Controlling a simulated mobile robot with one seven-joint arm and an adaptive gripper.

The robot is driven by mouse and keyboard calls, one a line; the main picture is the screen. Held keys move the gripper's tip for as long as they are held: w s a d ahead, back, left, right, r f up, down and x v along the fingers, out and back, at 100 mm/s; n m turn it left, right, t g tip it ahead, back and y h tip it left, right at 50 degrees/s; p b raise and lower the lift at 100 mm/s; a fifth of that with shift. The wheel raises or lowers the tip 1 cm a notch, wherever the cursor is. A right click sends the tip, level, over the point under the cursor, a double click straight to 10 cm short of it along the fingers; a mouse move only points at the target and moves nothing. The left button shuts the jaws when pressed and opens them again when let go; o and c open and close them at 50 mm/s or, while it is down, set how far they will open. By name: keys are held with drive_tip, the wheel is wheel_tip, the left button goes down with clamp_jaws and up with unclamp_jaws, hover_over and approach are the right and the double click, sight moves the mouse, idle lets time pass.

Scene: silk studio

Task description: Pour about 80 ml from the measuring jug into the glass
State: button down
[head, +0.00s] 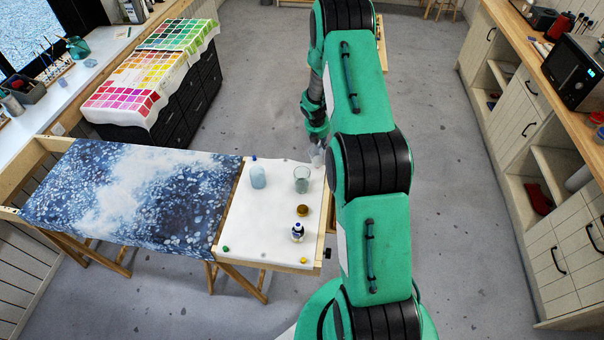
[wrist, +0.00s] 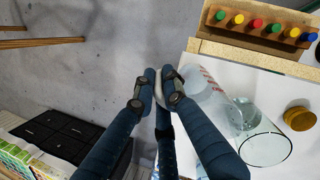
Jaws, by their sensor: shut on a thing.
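The measuring jug (wrist: 205,92) is clear with red scale marks. In the head view the jug (head: 317,157) is small beside the far right edge of the table, partly behind my arm. My gripper (wrist: 165,88) is shut on the jug at its handle side; the fingers hide most of the handle. The glass (wrist: 258,128) stands upright on the white tabletop, just right of the jug in the wrist view. The glass also shows in the head view (head: 301,180). I cannot tell the liquid level in either.
The white tabletop (head: 270,221) also bears a pale blue bottle (head: 258,176), a round brown-topped pot (head: 303,210) and a small dark-and-white bottle (head: 298,232). A wooden rack (wrist: 262,25) with colored caps lies along one side in the wrist view. Patterned blue fabric (head: 130,195) adjoins the tabletop.

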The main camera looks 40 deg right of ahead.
drive_tip(key=shift+w+d+f+y, duration=0.1)
drive_tip(key=shift+w+d+y, duration=0.15)
drive_tip(key=shift+d, duration=0.2)
drive_tip(key=shift+f, duration=0.1)
drive_tip(key=shift+w+d+f+g+y, duration=0.15)
drive_tip(key=shift+d+f+g+y, duration=0.15)
drive_tip(key=shift+f+y, duration=0.2)
drive_tip(key=shift+w+d+f+g+y, duration=0.1)
drive_tip(key=shift+d+f+g+y, duration=0.25)
drive_tip(key=shift+y, duration=0.2)
drive_tip(key=shift+a+f, duration=0.1)
